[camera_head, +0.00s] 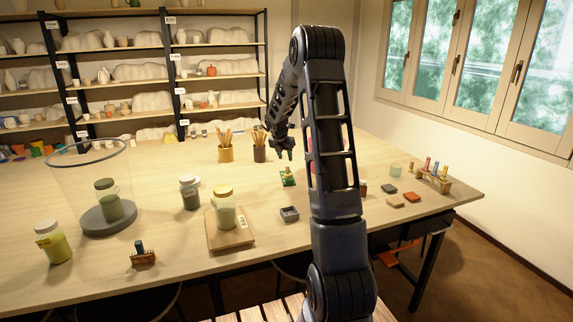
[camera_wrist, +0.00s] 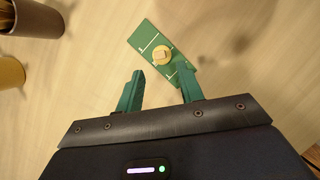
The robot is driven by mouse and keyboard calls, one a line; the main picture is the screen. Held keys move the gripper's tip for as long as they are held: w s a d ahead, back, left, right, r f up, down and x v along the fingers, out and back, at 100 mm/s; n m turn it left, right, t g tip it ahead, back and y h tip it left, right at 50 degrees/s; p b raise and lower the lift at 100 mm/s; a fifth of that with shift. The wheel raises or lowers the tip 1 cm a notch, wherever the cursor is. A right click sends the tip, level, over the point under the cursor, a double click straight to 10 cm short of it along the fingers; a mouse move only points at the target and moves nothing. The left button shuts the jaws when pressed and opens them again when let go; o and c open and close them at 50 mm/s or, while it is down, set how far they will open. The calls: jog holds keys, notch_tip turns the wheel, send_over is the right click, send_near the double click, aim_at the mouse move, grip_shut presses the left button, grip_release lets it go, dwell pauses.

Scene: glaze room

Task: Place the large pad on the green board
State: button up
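The green board (camera_head: 288,181) lies on the table just below my gripper (camera_head: 285,154). In the wrist view the green board (camera_wrist: 146,37) has pale lines, and a round tan piece (camera_wrist: 161,54) with a small block on top rests on it. My gripper (camera_wrist: 160,72) is open, with nothing between its two green fingers; the right fingertip overlaps the board's edge in that view. Small flat pads lie at the right of the table: a dark pad (camera_head: 389,188), a red-orange pad (camera_head: 412,197) and a brownish pad (camera_head: 395,203). I cannot tell which is the large pad.
Two brush pots, yellow (camera_head: 225,154) and dark (camera_head: 259,154), stand left of my gripper. A grey box (camera_head: 289,214) and a jar (camera_head: 225,213) on a wooden board are nearer. A rack of coloured stamps (camera_head: 432,178) stands far right. My arm hides part of the table.

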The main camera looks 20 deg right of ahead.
jog(key=s+a+r+m+y, duration=0.1)
jog(key=s+a+r+m, duration=0.3)
jog(key=s+r+m, duration=0.6)
jog(key=s+a+r+m, duration=0.4)
jog(key=s+r, duration=0.4)
jog(key=s, duration=0.7)
jog(key=s+a+m+y, duration=0.1)
jog(key=s+m, duration=0.5)
jog(key=s, duration=0.6)
jog(key=s+a+f+m+t+y, duration=0.1)
jog(key=s+a+m, duration=0.2)
jog(key=s+m, duration=0.4)
jog(key=s, duration=0.5)
jog(key=shift+a+f, duration=0.25)
jog(key=shift+f, duration=0.05)
